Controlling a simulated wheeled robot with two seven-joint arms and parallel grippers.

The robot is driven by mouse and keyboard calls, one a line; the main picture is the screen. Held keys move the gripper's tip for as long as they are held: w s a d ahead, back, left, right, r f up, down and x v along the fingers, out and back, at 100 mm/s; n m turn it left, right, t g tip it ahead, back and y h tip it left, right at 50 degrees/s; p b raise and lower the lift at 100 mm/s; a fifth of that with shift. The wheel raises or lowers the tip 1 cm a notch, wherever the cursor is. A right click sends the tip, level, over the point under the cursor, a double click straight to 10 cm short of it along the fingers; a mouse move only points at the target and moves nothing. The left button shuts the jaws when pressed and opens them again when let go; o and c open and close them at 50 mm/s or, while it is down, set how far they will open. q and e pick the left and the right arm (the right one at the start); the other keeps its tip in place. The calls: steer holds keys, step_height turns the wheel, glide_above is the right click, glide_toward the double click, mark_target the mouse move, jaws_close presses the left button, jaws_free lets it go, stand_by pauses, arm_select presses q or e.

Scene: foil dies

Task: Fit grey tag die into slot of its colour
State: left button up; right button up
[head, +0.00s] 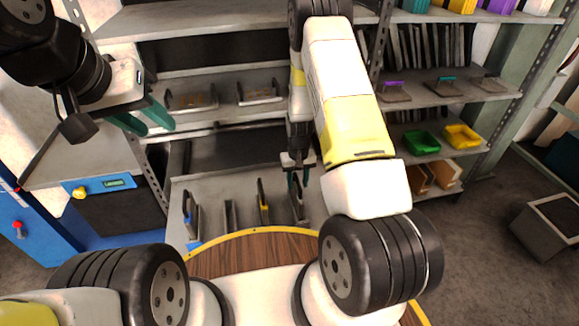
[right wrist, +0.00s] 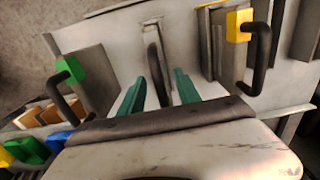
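Several upright dies with dark loop handles stand in a grey tray (head: 215,183). One die (head: 298,208) stands under my right gripper (head: 298,178). In the right wrist view its dark handle (right wrist: 154,62) lies between the teal fingers of my right gripper (right wrist: 158,92), with gaps at both sides, so the gripper looks open around it. A pale grey tag (right wrist: 152,25) seems to sit at the handle's far end. My left gripper (head: 146,118) is open and empty at the upper left, away from the tray. I cannot make out which slot is grey.
A yellow-tagged die (head: 264,207) and a blue-tagged die (head: 190,215) stand to the left in the tray. A green-tagged die (right wrist: 70,80) stands on the other side in the wrist view. A round wooden table (head: 235,257) is in front; shelves (head: 440,92) stand behind.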

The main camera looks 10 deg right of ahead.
step_height(320, 180, up, 8)
steer(key=shift+f, duration=0.15)
steer(key=s+a+r+t+y, duration=0.1)
steer(key=s+r, duration=0.2)
steer(key=r, duration=0.9)
steer(key=s+a+r+t, duration=0.1)
steer(key=s+r+t, duration=0.1)
steer(key=r, duration=0.9)
steer(key=s+r+t, duration=0.1)
steer(key=s+r, duration=0.6)
steer(key=s, duration=0.2)
steer(key=s+r+t+y, duration=0.1)
steer(key=s+r+t, duration=0.1)
steer(key=s+r, duration=0.5)
steer(key=s, duration=0.3)
steer(key=shift+s+r, duration=0.15)
steer(key=shift+r, duration=0.05)
